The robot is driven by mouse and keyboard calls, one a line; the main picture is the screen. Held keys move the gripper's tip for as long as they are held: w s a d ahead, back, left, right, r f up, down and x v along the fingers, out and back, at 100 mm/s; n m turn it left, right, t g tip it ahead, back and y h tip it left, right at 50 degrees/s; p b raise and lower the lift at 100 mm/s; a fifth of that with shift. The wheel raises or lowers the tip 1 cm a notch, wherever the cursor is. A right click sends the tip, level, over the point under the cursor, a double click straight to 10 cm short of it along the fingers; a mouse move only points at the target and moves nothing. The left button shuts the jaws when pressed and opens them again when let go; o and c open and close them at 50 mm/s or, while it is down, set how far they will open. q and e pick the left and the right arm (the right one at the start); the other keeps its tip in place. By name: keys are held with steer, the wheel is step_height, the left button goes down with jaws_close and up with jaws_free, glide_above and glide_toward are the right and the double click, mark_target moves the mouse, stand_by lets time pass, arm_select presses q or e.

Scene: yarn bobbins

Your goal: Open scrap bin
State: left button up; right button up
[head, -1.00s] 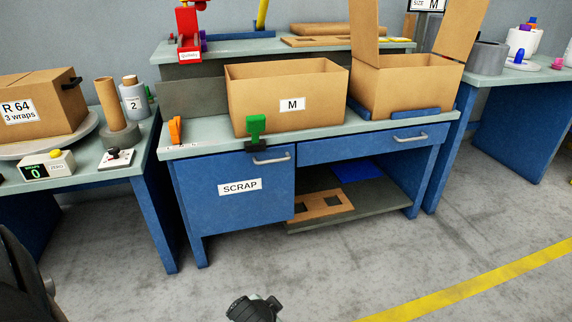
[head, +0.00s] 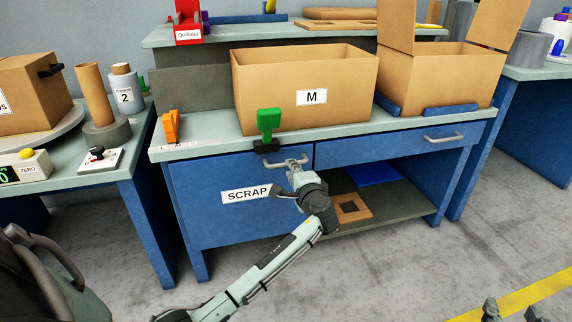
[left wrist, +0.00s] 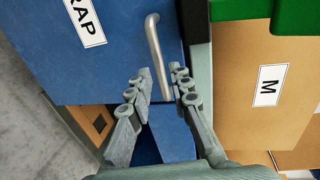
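The scrap bin is the blue drawer front with the SCRAP label (head: 246,194) at the left of the workbench; it is closed, flush with the bench. Its silver bar handle (head: 284,163) is near the top right of that front. My left gripper (head: 291,168) is at the handle and partly hides it. In the left wrist view the handle (left wrist: 157,50) runs between the two fingers of my left gripper (left wrist: 157,77), which are open with gaps beside the bar. My right gripper (head: 509,308) shows only as two separated fingertips at the bottom right edge.
A green clamp-like piece (head: 268,125) stands on the bench edge just above the handle. An M box (head: 300,115) and an open carton (head: 430,80) stand on the bench top. A second drawer handle (head: 443,139) is to the right. The floor in front is clear.

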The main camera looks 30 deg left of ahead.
arm_select(q)
steer(key=shift+b+x, duration=0.3)
steer(key=shift+x, duration=2.4)
arm_select(e)
steer(key=shift+t+y, duration=0.6)
steer(key=shift+t, duration=0.3)
steer(key=shift+a+r, duration=0.3)
steer(key=shift+r, duration=0.3)
steer(key=shift+a+r, duration=0.3)
steer(key=shift+r, duration=0.3)
steer(key=shift+a+r, duration=0.3)
steer(key=shift+r, duration=0.3)
arm_select(q)
jaws_close()
